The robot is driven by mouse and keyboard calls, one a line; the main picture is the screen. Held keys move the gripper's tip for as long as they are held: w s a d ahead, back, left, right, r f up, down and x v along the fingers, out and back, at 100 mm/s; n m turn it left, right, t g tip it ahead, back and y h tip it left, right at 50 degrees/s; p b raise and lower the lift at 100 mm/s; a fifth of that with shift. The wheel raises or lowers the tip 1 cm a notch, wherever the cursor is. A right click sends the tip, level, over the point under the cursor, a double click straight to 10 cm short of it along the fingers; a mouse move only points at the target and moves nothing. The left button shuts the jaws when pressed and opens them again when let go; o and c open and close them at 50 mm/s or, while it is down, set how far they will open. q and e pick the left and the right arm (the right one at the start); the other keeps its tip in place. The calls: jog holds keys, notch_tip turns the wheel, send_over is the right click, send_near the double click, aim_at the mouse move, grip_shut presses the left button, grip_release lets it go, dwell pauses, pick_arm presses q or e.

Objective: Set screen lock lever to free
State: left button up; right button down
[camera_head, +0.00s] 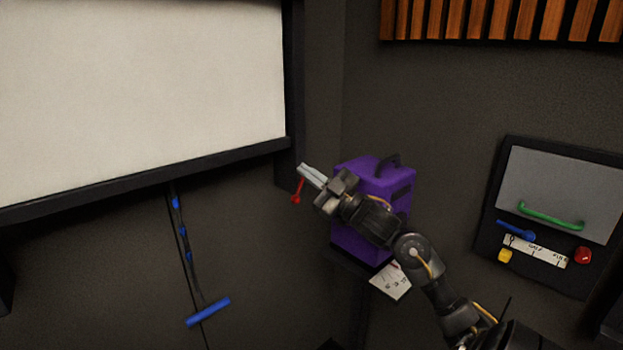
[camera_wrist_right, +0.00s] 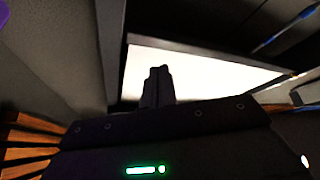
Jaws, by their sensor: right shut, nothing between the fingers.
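A small red lever (camera_head: 297,190) hangs below the right end of the white screen's dark frame (camera_head: 288,160) in the head view. It looks like the screen lock lever, and it points down, slightly tilted. My right gripper (camera_head: 306,172) is shut and empty. In the picture its fingertips are just above the red lever; I cannot tell whether they touch it. In the right wrist view the shut fingers (camera_wrist_right: 158,86) stand against the bright screen (camera_wrist_right: 200,70), and I cannot make out the lever. My left gripper is not in view.
A purple box (camera_head: 365,240) stands behind my right arm, with a white marked card (camera_head: 391,282) below. A blue pull bar (camera_head: 208,312) hangs under the screen. A wall panel (camera_head: 545,215) with a green handle and blue lever is at the right. Wall slats (camera_head: 500,18) are above.

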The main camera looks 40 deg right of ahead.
jog(key=s+a+r, duration=0.4)
jog(key=s+a, duration=0.1)
jog(key=s, duration=0.1)
jog(key=g+h+p, duration=0.5)
jog(key=h+p, duration=0.3)
jog(key=p, duration=0.4)
send_near(297, 193)
jog(key=a+r, duration=0.2)
jog(key=a, duration=0.2)
jog(key=w+p, duration=0.5)
jog(key=w, duration=0.5)
jog(key=shift+n+t, duration=0.3)
jog(key=d, duration=0.1)
jog(key=s+d+f+p, duration=0.1)
jog(key=d+p, duration=0.1)
jog(key=d, duration=0.1)
jog(key=shift+s+f, duration=0.25)
jog(key=shift+s, duration=0.05)
jog(key=shift+f, duration=0.15)
